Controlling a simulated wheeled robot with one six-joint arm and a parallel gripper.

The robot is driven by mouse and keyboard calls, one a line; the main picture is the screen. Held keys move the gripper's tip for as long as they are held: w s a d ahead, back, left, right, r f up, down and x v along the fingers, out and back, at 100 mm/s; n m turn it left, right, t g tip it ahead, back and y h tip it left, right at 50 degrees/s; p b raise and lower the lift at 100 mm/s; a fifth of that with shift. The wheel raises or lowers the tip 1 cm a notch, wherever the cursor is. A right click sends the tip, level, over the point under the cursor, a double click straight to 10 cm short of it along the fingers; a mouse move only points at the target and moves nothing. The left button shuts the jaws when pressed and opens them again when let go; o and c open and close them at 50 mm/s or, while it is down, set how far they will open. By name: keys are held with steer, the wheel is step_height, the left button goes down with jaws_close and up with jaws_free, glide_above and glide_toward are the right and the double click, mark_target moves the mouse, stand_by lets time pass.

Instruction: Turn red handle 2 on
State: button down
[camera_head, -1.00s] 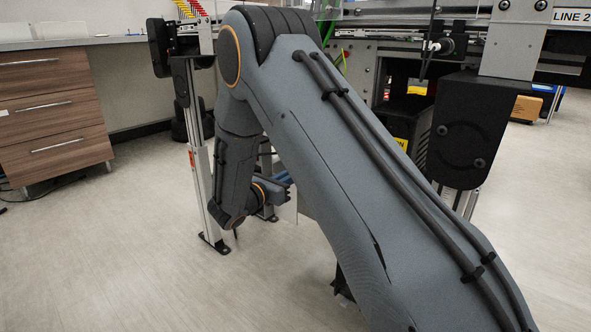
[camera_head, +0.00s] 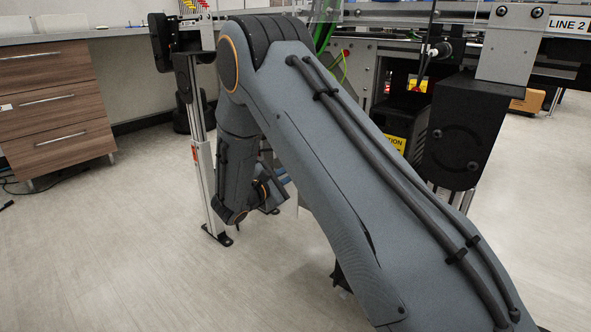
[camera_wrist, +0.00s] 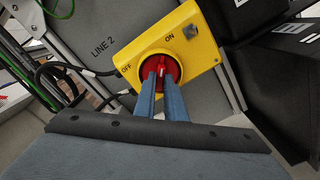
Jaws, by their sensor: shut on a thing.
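The red handle (camera_wrist: 177,68) is a round red knob on a yellow switch box (camera_wrist: 203,52) in the wrist view. The box carries the words OFF at its left and ON at its upper right. A "LINE 2" label is on the grey panel beside the box. My gripper (camera_wrist: 161,72) is at the knob, with its two blue-grey fingers shut on the handle's grip. The fingers hide part of the knob, so its exact angle is hard to tell. In the head view my arm hides the switch box and the gripper's fingertips.
Black cables (camera_wrist: 52,75) run into the box's left side. Dark machine parts (camera_wrist: 280,85) stand close at the right. In the head view, a wooden drawer unit (camera_head: 55,108) stands at the left, with clear floor (camera_head: 110,235) in front. Conveyor frames cross the top right.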

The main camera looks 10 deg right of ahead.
steer(key=shift+s+d+m, duration=0.1)
steer(key=shift+s+m, duration=0.05)
steer(key=shift+m, duration=0.25)
